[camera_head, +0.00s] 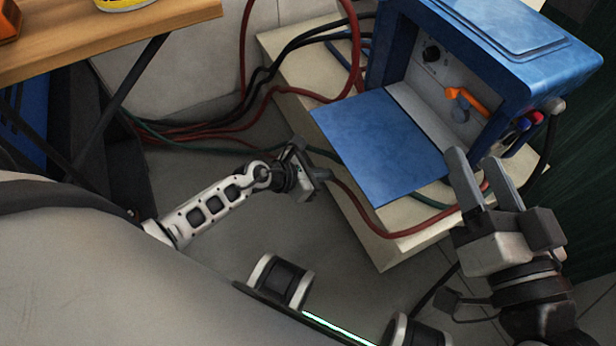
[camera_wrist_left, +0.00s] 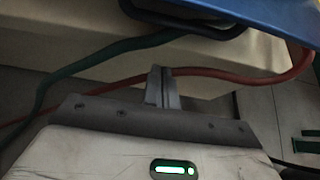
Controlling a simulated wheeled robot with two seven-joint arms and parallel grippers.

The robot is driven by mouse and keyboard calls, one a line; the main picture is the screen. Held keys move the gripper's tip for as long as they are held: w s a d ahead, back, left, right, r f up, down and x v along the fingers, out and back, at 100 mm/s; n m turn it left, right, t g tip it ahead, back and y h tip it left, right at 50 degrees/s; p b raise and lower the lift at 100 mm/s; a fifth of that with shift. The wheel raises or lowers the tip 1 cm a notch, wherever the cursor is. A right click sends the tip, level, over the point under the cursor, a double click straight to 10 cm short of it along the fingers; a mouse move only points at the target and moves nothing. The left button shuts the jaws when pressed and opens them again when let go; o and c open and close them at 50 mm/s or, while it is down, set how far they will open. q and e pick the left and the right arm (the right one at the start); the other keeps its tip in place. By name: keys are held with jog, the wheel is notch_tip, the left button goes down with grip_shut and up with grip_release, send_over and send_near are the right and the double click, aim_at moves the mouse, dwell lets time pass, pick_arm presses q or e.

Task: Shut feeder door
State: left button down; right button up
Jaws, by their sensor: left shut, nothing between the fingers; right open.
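The blue wire feeder (camera_head: 500,50) stands on a pale plinth. Its blue door (camera_head: 385,145) hangs open, folded down and out toward the left, showing the inner panel with an orange lever (camera_head: 466,98). My left gripper (camera_head: 322,174) is shut and empty, beside the plinth and just left of the door's lower-left edge. In the left wrist view the shut fingers (camera_wrist_left: 162,88) point at the plinth, and a blue part, probably the door (camera_wrist_left: 285,22), shows above. My right gripper (camera_head: 482,178) is open and empty, in front of the feeder, right of the door.
Red, green and black cables (camera_head: 215,130) run over the floor and the plinth (camera_head: 385,250); a red one passes close to both grippers. A wooden table (camera_head: 110,38) stands at the upper left. A dark green curtain hangs at the right.

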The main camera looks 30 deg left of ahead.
pick_arm(q)
jog(key=shift+w+d+r+p, duration=0.25)
jog(key=shift+w+d+r, duration=0.2)
jog(key=shift+r, duration=0.3)
jog(key=shift+w+d+r+p, duration=0.2)
jog(key=shift+w+d+r, duration=0.1)
jog(key=shift+w+r, duration=0.3)
pick_arm(e)
jog(key=shift+s+f, duration=0.1)
jog(key=shift+f, duration=0.1)
pick_arm(q)
jog(key=shift+s+r, duration=0.1)
jog(key=shift+r, duration=0.1)
pick_arm(e)
jog(key=shift+r, duration=0.15)
